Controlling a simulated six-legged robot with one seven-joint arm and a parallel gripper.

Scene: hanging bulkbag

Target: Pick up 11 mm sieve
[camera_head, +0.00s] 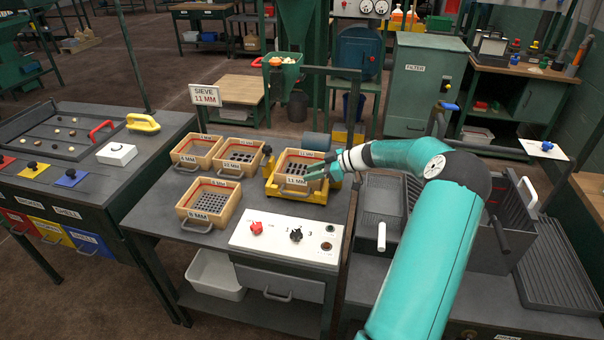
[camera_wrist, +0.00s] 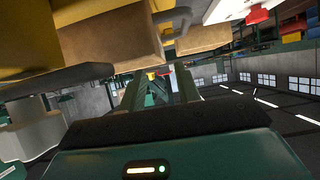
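The 11 mm sieve (camera_head: 297,163) is a wooden box with a slotted bottom, a front handle and an "11 MM" label. It sits in the yellow frame (camera_head: 312,197) on the grey bench. My gripper (camera_head: 312,173) is at the sieve's right side, fingers pointing left over or beside its rim; contact cannot be told. In the wrist view, the two fingers (camera_wrist: 160,88) stand apart with nothing visible between them. Wooden box parts (camera_wrist: 110,38) and a grey handle (camera_wrist: 172,22) show close above the fingers; which sieve they belong to is unclear.
Other sieves stand on the bench to the left: 4 mm (camera_head: 197,149), 10 mm (camera_head: 239,154) and one in front (camera_head: 209,200). A "SIEVE 11 MM" sign (camera_head: 205,95) stands behind. A white control panel (camera_head: 287,239) lies in front; a grey cylinder (camera_head: 316,141) is behind the frame.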

